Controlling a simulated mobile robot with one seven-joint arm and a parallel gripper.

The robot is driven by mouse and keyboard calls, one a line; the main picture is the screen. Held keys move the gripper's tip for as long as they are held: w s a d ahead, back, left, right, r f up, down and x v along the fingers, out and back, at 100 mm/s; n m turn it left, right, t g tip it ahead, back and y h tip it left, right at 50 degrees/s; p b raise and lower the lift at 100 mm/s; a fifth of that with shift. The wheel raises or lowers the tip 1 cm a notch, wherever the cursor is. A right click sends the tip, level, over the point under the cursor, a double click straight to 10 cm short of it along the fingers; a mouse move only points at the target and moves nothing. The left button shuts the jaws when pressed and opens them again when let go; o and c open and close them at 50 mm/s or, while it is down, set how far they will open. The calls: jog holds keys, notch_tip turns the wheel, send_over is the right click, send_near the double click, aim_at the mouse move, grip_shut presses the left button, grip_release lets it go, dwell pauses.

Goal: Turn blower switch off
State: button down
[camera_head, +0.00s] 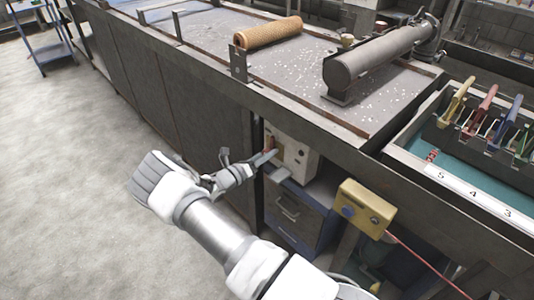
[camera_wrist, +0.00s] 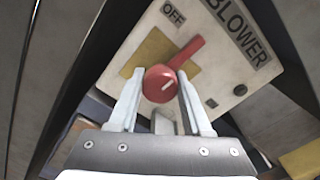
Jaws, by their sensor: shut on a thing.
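The blower switch is a round red knob (camera_wrist: 160,84) with a red handle pointing to the upper right in the wrist view. It sits on a pale control box (camera_wrist: 232,75), which shows in the head view (camera_head: 293,153) under the bench edge. The handle points away from OFF, toward BLOWER. My gripper (camera_wrist: 160,86) has one finger on each side of the knob and is shut on it. In the head view my gripper (camera_head: 266,158) reaches the box's left side.
A yellow box (camera_head: 366,208) stands right of the control box, with a red cord beside it. Blue drawers (camera_head: 292,215) are below. The bench (camera_head: 290,70) above carries a mesh tube (camera_head: 268,33) and a grey cylinder (camera_head: 375,58).

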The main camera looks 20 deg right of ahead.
jog(key=shift+n, duration=0.4)
jog(key=shift+c, duration=1.7)
grip_release()
jog(key=shift+a, duration=0.1)
jog(key=p+v, duration=0.1)
jog(key=v, duration=1.6)
jog(key=shift+a+p, duration=0.2)
jog(key=shift+p, duration=0.15)
jog(key=shift+s, duration=0.1)
